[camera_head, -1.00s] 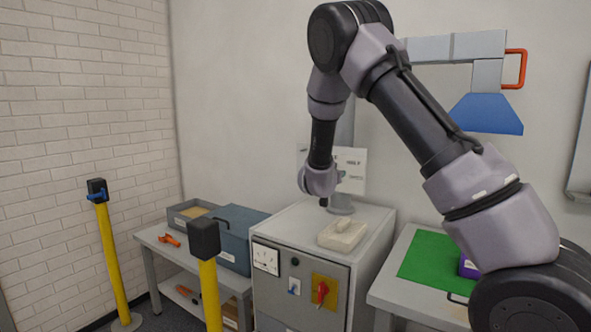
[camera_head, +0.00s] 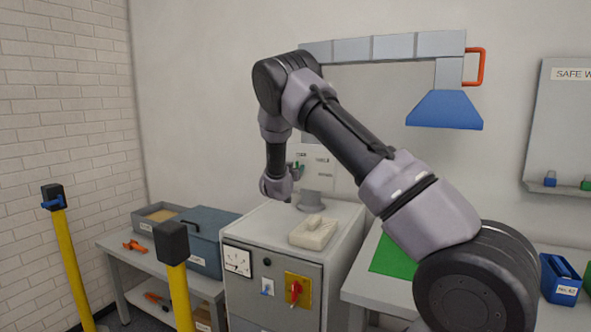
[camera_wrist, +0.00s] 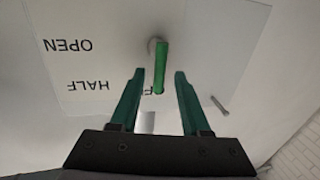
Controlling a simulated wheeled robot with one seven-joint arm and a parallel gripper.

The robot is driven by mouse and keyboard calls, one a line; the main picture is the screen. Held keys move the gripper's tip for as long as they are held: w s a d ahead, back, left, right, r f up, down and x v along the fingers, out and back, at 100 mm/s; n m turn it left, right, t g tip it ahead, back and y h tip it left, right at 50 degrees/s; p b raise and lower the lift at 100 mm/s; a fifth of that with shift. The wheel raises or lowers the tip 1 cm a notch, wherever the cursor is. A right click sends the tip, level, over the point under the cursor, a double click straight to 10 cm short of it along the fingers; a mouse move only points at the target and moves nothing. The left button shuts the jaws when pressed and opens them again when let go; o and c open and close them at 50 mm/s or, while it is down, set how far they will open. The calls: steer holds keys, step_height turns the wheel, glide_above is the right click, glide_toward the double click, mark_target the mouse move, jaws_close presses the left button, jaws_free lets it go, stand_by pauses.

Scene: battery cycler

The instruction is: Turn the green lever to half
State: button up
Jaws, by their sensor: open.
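The green lever (camera_wrist: 161,66) is in the wrist view, fixed at a round grey hub on a white label plate (camera_wrist: 90,25). The plate reads OPEN and HALF, upside down here; a third label by the lever's free end is mostly hidden and shows an F. The lever points towards that third label, not HALF. My gripper (camera_wrist: 159,76) is open, with one dark green finger on each side of the lever's free end and visible gaps. In the head view the label plate (camera_head: 322,165) is behind my wrist, and the lever is hard to make out.
A grey cabinet (camera_head: 345,250) with a red switch (camera_head: 296,290) stands below my gripper, with a pale block (camera_head: 312,233) on top. A blue box (camera_head: 205,235) is on the left bench. A blue hood (camera_head: 445,110) hangs at upper right. Yellow posts (camera_head: 180,295) stand in front.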

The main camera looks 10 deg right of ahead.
steer(key=shift+w+d, duration=0.15)
steer(key=shift+w, duration=0.05)
jaws_close()
steer(key=shift+s+m, duration=0.1)
steer(key=shift+m, duration=0.2)
steer(key=shift+s+d+f+m+t+h, duration=0.15)
steer(key=shift+s+d+f+m+h, duration=0.1)
steer(key=shift+m, duration=1.2)
steer(key=shift+s+d+f+m+t+h, duration=0.1)
steer(key=shift+d+f+m+t+h, duration=0.15)
steer(key=shift+m, duration=1.15)
steer(key=shift+s+d+f+m+t+h, duration=0.1)
steer(key=shift+s+d+m+h, duration=0.15)
steer(key=shift+m, duration=1.2)
